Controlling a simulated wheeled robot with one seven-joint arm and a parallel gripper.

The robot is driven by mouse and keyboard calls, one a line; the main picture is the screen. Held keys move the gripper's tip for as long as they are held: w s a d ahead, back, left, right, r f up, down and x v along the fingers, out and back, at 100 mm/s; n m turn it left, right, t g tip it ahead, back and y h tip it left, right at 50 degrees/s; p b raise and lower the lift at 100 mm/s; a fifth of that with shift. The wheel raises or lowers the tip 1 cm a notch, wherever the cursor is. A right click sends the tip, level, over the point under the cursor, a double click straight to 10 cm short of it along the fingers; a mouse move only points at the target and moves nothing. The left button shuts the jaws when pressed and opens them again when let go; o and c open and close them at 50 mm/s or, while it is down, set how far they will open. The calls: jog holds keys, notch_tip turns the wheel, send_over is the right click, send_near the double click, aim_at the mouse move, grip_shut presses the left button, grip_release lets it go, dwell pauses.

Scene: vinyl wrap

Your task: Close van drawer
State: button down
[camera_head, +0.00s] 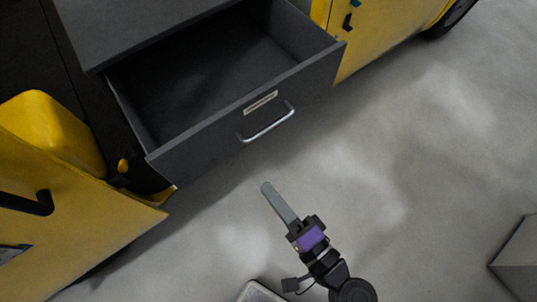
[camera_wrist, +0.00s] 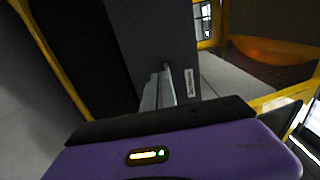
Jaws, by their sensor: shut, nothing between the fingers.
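The dark grey van drawer (camera_head: 190,150) stands pulled out from the cabinet (camera_head: 140,25) in the head view, its empty inside showing. Its front carries a silver bar handle (camera_head: 267,124) and a small pale label (camera_head: 260,102). My gripper (camera_head: 267,187) is in front of the drawer, apart from the handle in the head view, with its fingers together and nothing held. In the wrist view the fingers (camera_wrist: 158,90) show above my purple gripper body, with the dark drawer front (camera_wrist: 150,40) and its label (camera_wrist: 190,83) behind them.
The yellow van door (camera_head: 60,225) stands at the left of the drawer, and more yellow van body (camera_head: 380,30) is at the upper right. A grey box-like object (camera_head: 518,258) is at the right edge. The grey floor (camera_head: 410,150) in front of the drawer is clear.

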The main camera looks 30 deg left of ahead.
aim_at(229, 140)
jog(key=p+x, duration=0.1)
jog(key=x, duration=1.2)
jog(key=shift+a+p, duration=0.1)
jog(key=shift+p, duration=0.25)
jog(key=b+x, duration=1)
jog(key=x, duration=1.6)
jog(key=shift+w+a, duration=0.2)
jog(key=shift+a, duration=0.3)
jog(key=shift+w+a+r, duration=0.1)
jog(key=shift+w+r, duration=0.05)
jog(key=shift+r, duration=0.15)
